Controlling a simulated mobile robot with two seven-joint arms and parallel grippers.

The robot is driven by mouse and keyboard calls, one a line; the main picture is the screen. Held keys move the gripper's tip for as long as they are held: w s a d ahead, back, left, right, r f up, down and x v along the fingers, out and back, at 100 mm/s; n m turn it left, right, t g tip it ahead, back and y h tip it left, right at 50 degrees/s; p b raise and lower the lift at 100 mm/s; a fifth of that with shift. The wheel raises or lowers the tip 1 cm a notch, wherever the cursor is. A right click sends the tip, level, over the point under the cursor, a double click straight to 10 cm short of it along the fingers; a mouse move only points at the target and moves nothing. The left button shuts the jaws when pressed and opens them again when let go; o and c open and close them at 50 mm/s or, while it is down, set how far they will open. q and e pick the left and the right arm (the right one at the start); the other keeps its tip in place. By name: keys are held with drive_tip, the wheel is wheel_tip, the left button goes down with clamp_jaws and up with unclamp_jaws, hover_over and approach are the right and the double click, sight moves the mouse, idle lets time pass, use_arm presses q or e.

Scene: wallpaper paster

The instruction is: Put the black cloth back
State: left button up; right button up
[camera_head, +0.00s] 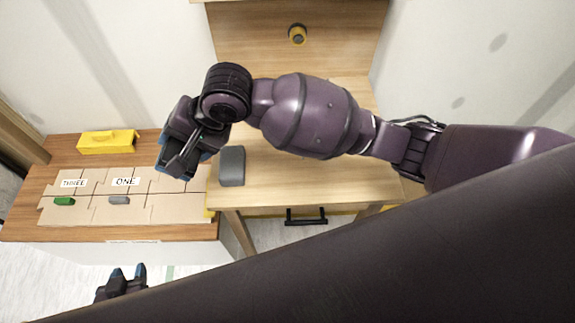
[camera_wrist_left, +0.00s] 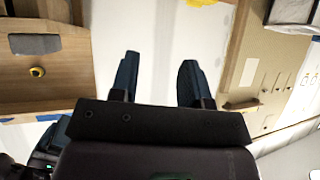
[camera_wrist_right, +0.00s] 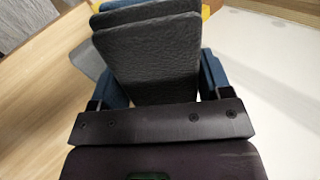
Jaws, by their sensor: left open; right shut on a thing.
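The black cloth (camera_wrist_right: 155,60) is a dark grey, textured, folded pad in the right wrist view. My right gripper (camera_wrist_right: 158,92) is shut on it, with a blue finger at each side. In the head view my right gripper (camera_head: 180,150) hangs over the gap between the cardboard and the desk, and the cloth is hard to tell from the fingers there. My left gripper (camera_head: 122,280) is open and empty over the floor in front of the low bench. It also shows open in the left wrist view (camera_wrist_left: 157,80).
A grey block (camera_head: 231,166) lies on the wooden desk (camera_head: 290,185), near its left edge. A yellow roll (camera_head: 297,34) is farther back. The bench bears cardboard (camera_head: 160,208) with labels, a green piece (camera_head: 64,201), a grey piece (camera_head: 119,200) and a yellow box (camera_head: 108,142).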

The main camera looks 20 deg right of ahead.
drive_tip(key=d+f+n+g+h+p, duration=0.2)
drive_tip(key=d+f+h, duration=0.15)
drive_tip(key=d, duration=0.25)
wheel_tip(320, 180, up, 2)
drive_tip(key=g+h+p, duration=0.1)
drive_tip(key=h+p, duration=0.1)
drive_tip(key=h, duration=0.2)
hover_over(287, 167)
drive_tip(key=shift+m, duration=0.4)
wheel_tip(287, 167, down, 15)
drive_tip(key=shift+r+b, duration=0.15)
drive_tip(key=shift+b, duration=0.25)
drive_tip(key=shift+f, duration=2.45)
